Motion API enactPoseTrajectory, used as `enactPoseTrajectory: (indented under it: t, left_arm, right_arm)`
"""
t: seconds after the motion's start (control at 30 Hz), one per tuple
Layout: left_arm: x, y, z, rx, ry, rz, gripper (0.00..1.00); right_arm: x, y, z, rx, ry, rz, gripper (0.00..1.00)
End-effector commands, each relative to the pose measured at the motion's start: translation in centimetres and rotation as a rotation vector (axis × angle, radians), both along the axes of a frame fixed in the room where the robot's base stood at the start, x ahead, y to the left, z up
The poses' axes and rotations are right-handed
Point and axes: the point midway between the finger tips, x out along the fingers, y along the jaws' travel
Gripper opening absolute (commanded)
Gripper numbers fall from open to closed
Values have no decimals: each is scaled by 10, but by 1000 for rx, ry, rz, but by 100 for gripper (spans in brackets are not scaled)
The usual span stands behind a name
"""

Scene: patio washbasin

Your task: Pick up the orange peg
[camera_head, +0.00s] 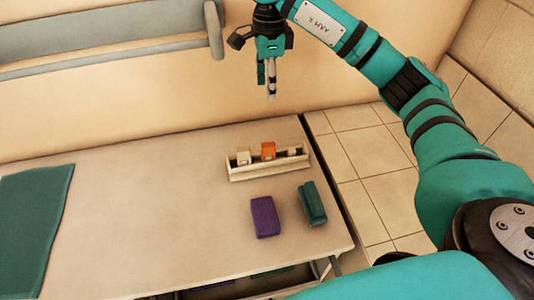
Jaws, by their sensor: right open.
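The orange peg (268,151) stands upright in the middle of a pale wooden rack (269,171) near the right end of the table. A pale peg (243,157) is to its left in the rack. Another light, smaller piece (292,152) is to its right. My right gripper (267,88) is high above and behind the rack, pointing down, open and empty, apart from the peg. My left gripper is not in view.
A purple block (265,217) and a dark green block (312,203) lie on the table (160,215) in front of the rack. A green mat (35,225) covers the left end. The middle of the table is clear. A grey shelf (110,40) runs along the wall.

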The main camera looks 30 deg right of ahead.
Motion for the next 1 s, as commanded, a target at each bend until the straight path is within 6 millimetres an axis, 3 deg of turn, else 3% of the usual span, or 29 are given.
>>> enactPoseTrajectory:
  t: [0.03,0.3,0.43,0.6,0.8,1.0]
  left_arm:
    - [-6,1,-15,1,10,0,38]
    - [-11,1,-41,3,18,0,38]
    - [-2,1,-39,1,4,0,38]
    - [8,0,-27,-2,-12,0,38]
    - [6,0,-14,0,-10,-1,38]
    - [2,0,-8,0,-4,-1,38]
  right_arm:
    - [0,0,-15,0,0,0,48]
    - [0,0,-41,1,0,0,48]
    - [0,1,-54,2,4,1,48]
    - [-1,0,-85,0,7,0,48]
    - [-1,0,-127,1,6,-1,48]
    - [0,0,-155,1,2,0,48]
